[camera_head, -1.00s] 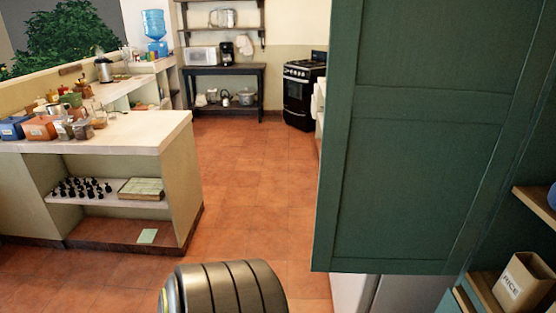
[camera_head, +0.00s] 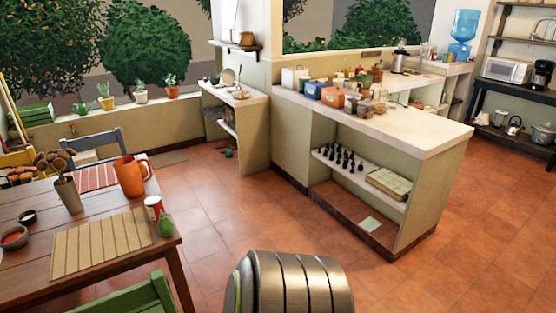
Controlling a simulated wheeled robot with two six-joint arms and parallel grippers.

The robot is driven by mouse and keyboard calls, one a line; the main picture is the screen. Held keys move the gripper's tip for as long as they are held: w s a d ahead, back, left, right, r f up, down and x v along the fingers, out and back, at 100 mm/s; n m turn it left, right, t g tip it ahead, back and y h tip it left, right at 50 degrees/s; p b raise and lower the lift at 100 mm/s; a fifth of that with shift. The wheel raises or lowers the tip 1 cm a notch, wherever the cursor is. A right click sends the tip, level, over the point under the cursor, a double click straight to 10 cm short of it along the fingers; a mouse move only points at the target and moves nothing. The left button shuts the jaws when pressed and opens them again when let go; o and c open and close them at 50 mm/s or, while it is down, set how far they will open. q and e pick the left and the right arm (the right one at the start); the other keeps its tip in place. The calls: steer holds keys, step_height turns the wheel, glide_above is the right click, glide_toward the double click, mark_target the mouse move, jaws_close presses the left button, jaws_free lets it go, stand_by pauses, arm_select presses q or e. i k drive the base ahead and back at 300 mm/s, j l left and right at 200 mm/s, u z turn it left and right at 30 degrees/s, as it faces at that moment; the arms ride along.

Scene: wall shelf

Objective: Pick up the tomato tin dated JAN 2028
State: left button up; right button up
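No tin with a readable JAN 2028 date shows. A small red and white can-like thing (camera_head: 153,208) stands upright near the right edge of the wooden table (camera_head: 40,281), beside a green pear-shaped thing (camera_head: 165,226). It is too small to tell whether it is a tomato tin, and no date can be read. Neither of my grippers is in view. A ribbed metal part of my own body shows at the bottom middle.
The table also holds an orange pitcher (camera_head: 129,176), a utensil cup (camera_head: 68,194) and a woven mat (camera_head: 103,245). A green chair (camera_head: 135,297) stands in front. A counter (camera_head: 425,135) with boxes and jars stands right of centre. Tiled floor between is clear.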

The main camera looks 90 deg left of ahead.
mark_target(154, 203)
steer(key=u, duration=3.7)
steer(key=i+l+u, duration=0.15)
steer(key=u, duration=0.2)
steer(key=i+l+u, duration=0.1)
steer(key=l+u, duration=0.25)
